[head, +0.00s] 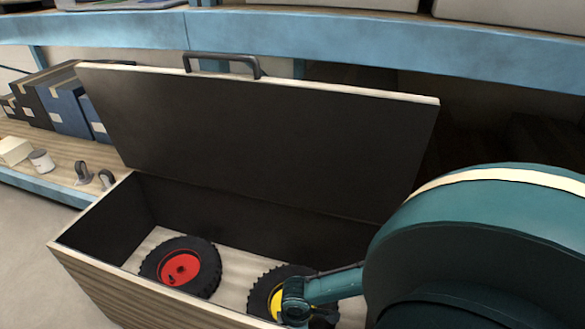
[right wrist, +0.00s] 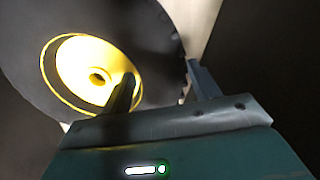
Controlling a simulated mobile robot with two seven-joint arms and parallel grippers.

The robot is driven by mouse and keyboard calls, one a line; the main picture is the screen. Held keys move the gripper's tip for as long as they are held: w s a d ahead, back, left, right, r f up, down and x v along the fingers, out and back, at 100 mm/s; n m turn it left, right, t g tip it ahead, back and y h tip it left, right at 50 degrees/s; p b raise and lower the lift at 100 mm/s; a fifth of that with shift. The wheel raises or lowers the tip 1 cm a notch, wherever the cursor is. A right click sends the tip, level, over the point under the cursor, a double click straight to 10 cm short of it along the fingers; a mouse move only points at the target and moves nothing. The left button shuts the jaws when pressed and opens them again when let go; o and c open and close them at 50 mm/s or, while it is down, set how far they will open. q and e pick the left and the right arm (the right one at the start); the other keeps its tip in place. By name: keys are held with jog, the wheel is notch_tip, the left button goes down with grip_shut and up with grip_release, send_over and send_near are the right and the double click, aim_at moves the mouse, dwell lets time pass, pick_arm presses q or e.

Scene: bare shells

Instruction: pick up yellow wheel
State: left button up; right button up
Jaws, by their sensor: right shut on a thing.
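The yellow wheel (head: 262,290), a black tyre with a yellow hub, is at the right end of the open box, partly hidden by my right gripper. My right gripper (head: 295,302) reaches in from the right and is shut on the wheel's rim. In the right wrist view the yellow wheel (right wrist: 78,66) fills the upper left. There, one finger of the gripper (right wrist: 160,76) lies over the hub side and the other is at the tyre's outer edge. My left gripper is not in view.
A wheel with a red hub (head: 180,268) lies in the box to the left. The wooden box (head: 112,288) has its dark lid (head: 255,140) raised behind. Blue shelving (head: 380,45) stands behind, with dark blue boxes (head: 70,108) and a small can (head: 41,161) at left.

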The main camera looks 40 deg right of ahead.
jog(key=c, duration=0.4)
jog(key=shift+w, duration=0.1)
jog(key=shift+c, duration=0.5)
jog(key=shift+r, duration=0.1)
